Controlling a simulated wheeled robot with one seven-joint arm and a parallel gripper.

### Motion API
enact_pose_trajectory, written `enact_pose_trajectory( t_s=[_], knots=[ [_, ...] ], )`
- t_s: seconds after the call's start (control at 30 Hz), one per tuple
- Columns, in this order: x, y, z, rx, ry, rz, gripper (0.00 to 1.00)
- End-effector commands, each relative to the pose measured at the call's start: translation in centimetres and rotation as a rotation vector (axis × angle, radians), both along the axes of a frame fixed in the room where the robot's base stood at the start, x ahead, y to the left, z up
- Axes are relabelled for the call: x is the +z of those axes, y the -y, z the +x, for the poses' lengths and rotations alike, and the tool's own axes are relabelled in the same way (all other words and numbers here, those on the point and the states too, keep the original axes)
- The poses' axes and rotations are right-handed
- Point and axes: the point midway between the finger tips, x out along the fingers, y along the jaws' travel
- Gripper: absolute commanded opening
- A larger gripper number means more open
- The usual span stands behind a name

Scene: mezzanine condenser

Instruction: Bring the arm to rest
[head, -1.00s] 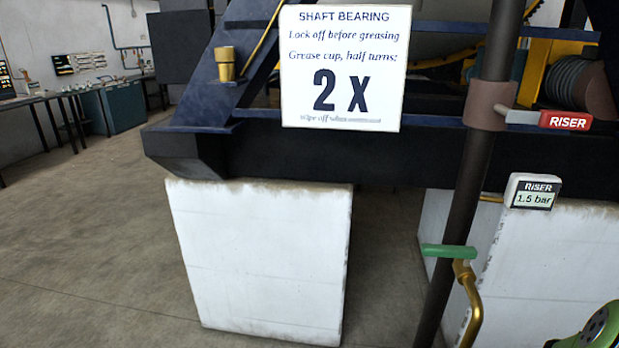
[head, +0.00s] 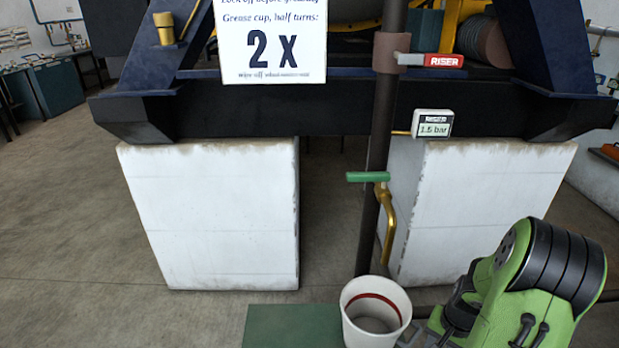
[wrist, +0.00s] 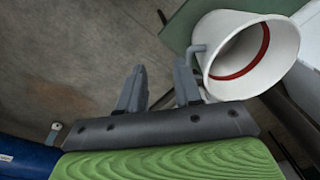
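My gripper (wrist: 161,70) shows in the wrist view with its two grey fingers apart and nothing between them. Its right finger is close to the rim of a white bucket (wrist: 285,55); I cannot tell whether they touch. In the head view my green and black arm is folded at the lower right, and its gripper end is low beside the bucket (head: 350,322), mostly hidden or cut off. The bucket has a red band inside and looks empty.
A green surface (head: 290,327) lies beside the bucket. White plinths (head: 222,215) carry a dark frame. A gauge (head: 433,124) reads 1.5 bar. Open floor lies left.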

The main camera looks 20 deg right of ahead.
Motion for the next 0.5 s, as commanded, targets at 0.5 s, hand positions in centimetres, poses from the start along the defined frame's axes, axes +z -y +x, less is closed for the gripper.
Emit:
enact_pose_trajectory(
  t_s=[0.5],
  knots=[
    [15.2, -11.7, 2.9, 0.408, 0.092, -0.188, 0.34]
  ],
)
